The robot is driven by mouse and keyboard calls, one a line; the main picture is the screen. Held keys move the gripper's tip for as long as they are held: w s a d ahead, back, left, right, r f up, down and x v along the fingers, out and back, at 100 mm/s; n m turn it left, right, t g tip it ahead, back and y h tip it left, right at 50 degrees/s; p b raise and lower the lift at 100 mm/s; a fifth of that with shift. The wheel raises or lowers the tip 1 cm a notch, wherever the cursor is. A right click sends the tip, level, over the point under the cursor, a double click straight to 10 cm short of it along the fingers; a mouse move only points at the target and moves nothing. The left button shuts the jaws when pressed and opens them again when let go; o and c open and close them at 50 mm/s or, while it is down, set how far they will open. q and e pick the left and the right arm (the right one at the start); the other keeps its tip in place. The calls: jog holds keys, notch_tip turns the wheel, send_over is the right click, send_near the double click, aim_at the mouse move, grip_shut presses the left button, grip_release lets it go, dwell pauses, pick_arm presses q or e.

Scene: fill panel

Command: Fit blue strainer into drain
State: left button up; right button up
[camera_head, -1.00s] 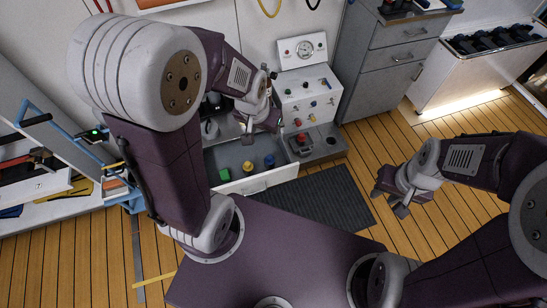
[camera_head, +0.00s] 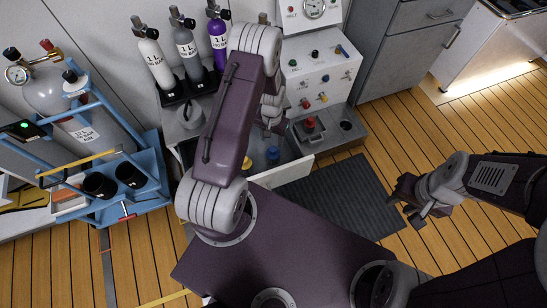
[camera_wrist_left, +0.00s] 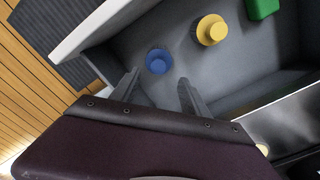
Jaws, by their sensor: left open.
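The blue strainer (camera_head: 273,153) is a small round piece standing in the open grey drawer (camera_head: 295,170). It also shows in the left wrist view (camera_wrist_left: 158,62), just beyond and between the fingertips. My left gripper (camera_wrist_left: 160,82) is open and empty above the drawer, apart from the strainer. In the head view my left gripper (camera_head: 272,122) is partly hidden by its own arm. A dark round opening (camera_head: 346,125), which looks like a drain, is in the grey ledge right of the drawer. My right gripper (camera_head: 412,202) looks open and empty over the floor.
A yellow piece (camera_wrist_left: 210,30) and a green piece (camera_wrist_left: 262,8) are also in the drawer. Gas bottles (camera_head: 185,50) and a blue cart (camera_head: 150,185) stand left. A dark mat (camera_head: 345,195) covers clear floor in front.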

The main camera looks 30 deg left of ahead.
aim_at(273, 149)
pick_arm(q)
notch_tip(273, 149, down, 9)
jog(key=b, duration=0.5)
jog(key=shift+d+r, duration=0.1)
jog(key=shift+d, duration=0.05)
jog(key=shift+w+r, duration=0.1)
grip_shut()
dwell(0.9)
